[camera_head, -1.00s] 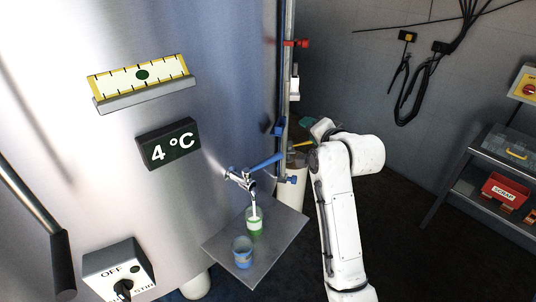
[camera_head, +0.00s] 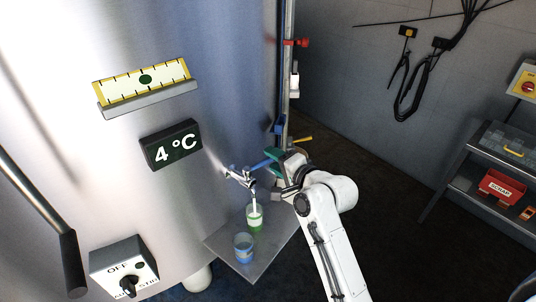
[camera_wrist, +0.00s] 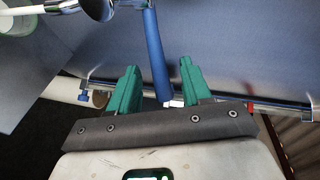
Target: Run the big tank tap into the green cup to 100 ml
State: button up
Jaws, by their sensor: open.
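The big tank tap (camera_head: 240,177) sticks out from the steel tank, and a white stream runs from it into the green cup (camera_head: 255,224). The green cup stands upright on a grey shelf (camera_head: 272,250) under the spout; its exact level is too small to read. The tap's blue lever (camera_head: 262,164) points right toward my gripper (camera_head: 279,170). In the wrist view, the lever (camera_wrist: 154,45) lies between the green fingers of my gripper (camera_wrist: 158,66), which are apart with gaps on both sides.
A blue cup (camera_head: 243,249) stands on the shelf in front of the green cup. A vertical pipe with a red valve handle (camera_head: 297,42) rises behind my gripper. A switch box (camera_head: 124,270) is at lower left. A rack with a red scrap bin (camera_head: 502,187) stands at right.

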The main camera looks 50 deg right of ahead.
jog(key=shift+x, duration=1.75)
jog(key=shift+c, duration=0.4)
grip_shut()
